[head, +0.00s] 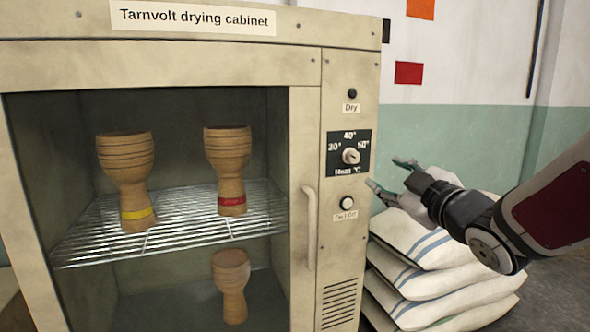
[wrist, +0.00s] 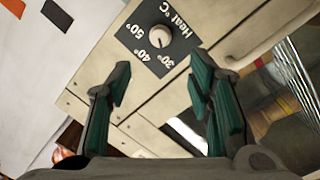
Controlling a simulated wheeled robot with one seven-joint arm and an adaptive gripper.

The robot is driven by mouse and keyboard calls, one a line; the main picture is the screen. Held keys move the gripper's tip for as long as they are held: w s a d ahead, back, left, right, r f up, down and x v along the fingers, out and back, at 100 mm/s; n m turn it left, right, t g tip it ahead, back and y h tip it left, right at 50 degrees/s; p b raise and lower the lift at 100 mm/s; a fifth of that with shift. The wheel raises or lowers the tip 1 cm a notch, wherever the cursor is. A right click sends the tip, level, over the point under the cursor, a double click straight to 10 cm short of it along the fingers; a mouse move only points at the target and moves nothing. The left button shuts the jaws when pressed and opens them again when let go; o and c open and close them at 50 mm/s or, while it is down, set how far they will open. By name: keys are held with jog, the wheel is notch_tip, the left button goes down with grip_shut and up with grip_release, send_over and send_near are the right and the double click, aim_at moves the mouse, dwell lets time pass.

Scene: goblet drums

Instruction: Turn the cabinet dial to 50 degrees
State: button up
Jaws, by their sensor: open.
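The cabinet dial (head: 350,156) is a small pale round knob on a black plate marked Heat °C, with 30° at left, 40° on top and 50° at right. The dial also shows in the wrist view (wrist: 160,38), where the plate appears turned over. Its pointer is too small to read surely. My gripper (head: 391,175) is open and empty, to the right of the dial and apart from it. In the wrist view the open fingers (wrist: 160,78) point toward the panel, with the dial beyond the gap between them.
The Tarnvolt drying cabinet (head: 305,65) holds goblet drums (head: 228,160) on a wire shelf (head: 170,235). A Dry lamp (head: 352,93) is above the dial; an On/Off button (head: 347,202) is below. A handle (head: 309,228) stands at left. Stacked sacks (head: 430,285) lie below my gripper.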

aim_at(354, 158)
jog(key=b+x, duration=0.2)
jog(key=x, duration=1.1)
jog(key=shift+w+a, duration=0.15)
jog(key=shift+w, duration=0.25)
grip_shut()
